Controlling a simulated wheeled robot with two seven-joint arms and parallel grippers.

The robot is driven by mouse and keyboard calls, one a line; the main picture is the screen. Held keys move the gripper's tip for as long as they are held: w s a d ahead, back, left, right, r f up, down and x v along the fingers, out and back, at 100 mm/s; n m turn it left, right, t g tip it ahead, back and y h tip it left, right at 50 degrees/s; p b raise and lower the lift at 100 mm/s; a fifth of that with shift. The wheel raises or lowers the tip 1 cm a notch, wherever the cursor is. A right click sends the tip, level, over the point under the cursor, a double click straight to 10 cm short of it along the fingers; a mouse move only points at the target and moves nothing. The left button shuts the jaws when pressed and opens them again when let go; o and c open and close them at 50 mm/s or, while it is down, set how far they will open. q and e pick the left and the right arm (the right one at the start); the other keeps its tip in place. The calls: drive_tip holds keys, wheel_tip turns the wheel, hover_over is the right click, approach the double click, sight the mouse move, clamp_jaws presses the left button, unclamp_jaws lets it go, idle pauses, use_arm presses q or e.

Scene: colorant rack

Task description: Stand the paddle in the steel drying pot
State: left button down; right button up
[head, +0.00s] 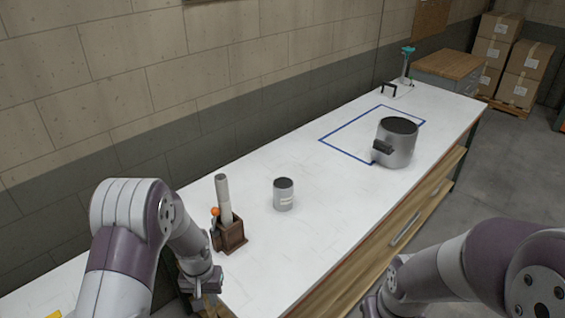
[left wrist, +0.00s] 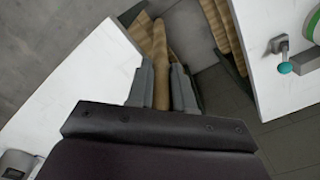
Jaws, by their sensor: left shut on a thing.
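The steel pot (head: 397,145), with a dark opening and a black side handle, stands upright at the far right part of the white bench, by a blue outline. My left gripper (head: 200,284) is low at the bench's near left edge, far from the pot. In the left wrist view its fingers (left wrist: 162,88) are shut on a brown wooden stick, which I take to be the paddle (left wrist: 160,50). The paddle's lower end is hidden behind the gripper body. In the head view I cannot make the paddle out clearly. My right gripper (head: 372,304) is low at the bottom edge, its fingers unclear.
A brown wooden holder (head: 230,236) with a pale upright cylinder (head: 223,195) stands near my left gripper. A grey can (head: 283,195) stands mid-bench. The blue outline (head: 345,152) surrounds bare bench.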

sight(214, 316)
use_arm(q)
drive_tip(key=f+b, duration=0.7)
drive_tip(key=f, duration=0.2)
drive_tip(key=shift+d+f, duration=0.15)
drive_tip(key=shift+d, duration=0.05)
use_arm(e)
wheel_tip(214, 316, down, 10)
use_arm(q)
drive_tip(key=w+r+p, duration=0.4)
drive_tip(key=w+r, duration=0.2)
drive_tip(key=w, duration=0.1)
drive_tip(key=shift+w+r, duration=0.4)
use_arm(e)
wheel_tip(214, 316, up, 5)
drive_tip(key=shift+s+d+f, duration=0.1)
drive_tip(key=shift+s+f, duration=0.05)
use_arm(q)
drive_tip(key=shift+a+f, duration=0.1)
